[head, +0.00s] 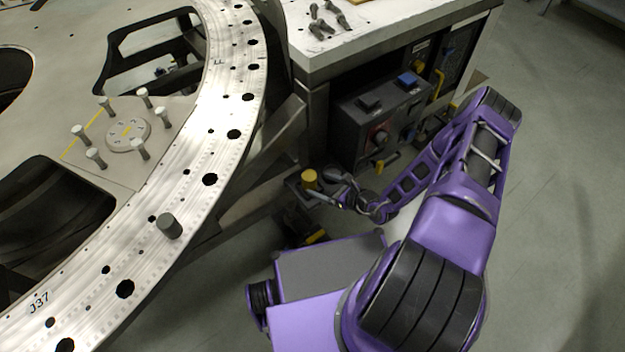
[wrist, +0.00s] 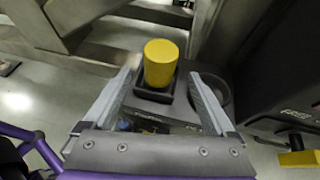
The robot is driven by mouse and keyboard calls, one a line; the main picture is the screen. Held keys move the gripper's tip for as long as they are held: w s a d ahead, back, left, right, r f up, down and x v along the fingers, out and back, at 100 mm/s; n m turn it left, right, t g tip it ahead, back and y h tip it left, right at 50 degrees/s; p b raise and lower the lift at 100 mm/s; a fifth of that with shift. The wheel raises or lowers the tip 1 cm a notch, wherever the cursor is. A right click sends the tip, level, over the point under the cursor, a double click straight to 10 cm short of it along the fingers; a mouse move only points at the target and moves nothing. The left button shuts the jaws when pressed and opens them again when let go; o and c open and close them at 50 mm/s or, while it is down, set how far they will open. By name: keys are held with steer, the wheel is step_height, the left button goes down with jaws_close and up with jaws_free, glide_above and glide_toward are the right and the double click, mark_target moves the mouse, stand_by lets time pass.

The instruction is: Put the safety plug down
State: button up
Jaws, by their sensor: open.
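The safety plug looks to be the yellow cylinder (head: 309,179), which also shows in the wrist view (wrist: 160,62). It stands upright in a black square holder (wrist: 153,95) on a dark ledge low beside the bench. My gripper (head: 324,188) is close to the plug, on its right in the head view. In the wrist view my gripper (wrist: 161,76) is open, with one finger on each side of the plug's line and a visible gap on both sides. The plug's lower end is hidden in the holder.
A round dark recess (wrist: 215,90) is right of the holder. A dark control box (head: 380,115) with knobs and a blue button is behind my arm. The curved metal ring (head: 215,130) with a grey peg (head: 169,225) runs along the left. Floor at the right is clear.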

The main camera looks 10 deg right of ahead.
steer(key=v, duration=0.5)
steer(key=shift+s+d+r, duration=0.1)
steer(key=shift+s+d, duration=0.05)
steer(key=shift+s, duration=0.1)
steer(key=shift+r, duration=0.1)
